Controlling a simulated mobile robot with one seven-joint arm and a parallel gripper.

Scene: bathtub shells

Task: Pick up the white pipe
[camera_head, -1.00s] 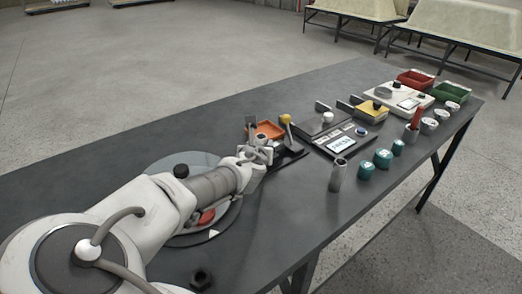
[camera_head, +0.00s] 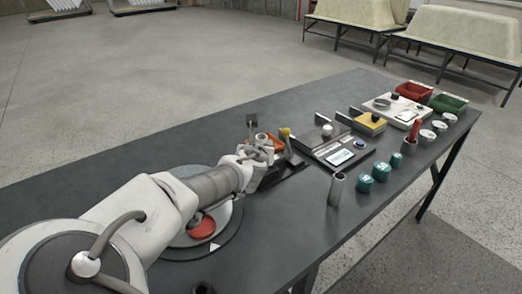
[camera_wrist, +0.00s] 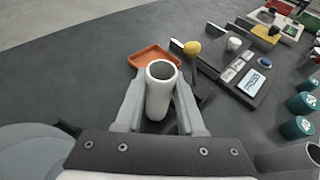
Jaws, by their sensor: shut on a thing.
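The white pipe (camera_wrist: 160,93) is a short hollow tube with its open end up. It stands between the two fingers of my gripper (camera_wrist: 158,108) in the wrist view, and the fingers are shut on its sides. In the head view the pipe (camera_head: 262,140) shows small at the end of my arm, partly hidden by my gripper (camera_head: 264,150). Its lower end is hidden, so I cannot tell whether it touches anything below.
An orange tray (camera_wrist: 143,60) lies just behind the pipe. A yellow knob (camera_wrist: 192,46) and a device with a screen (camera_head: 341,156) are to the right. A grey metal tube (camera_head: 336,188) and several teal jars (camera_head: 365,183) stand near the front edge. The table's far left is clear.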

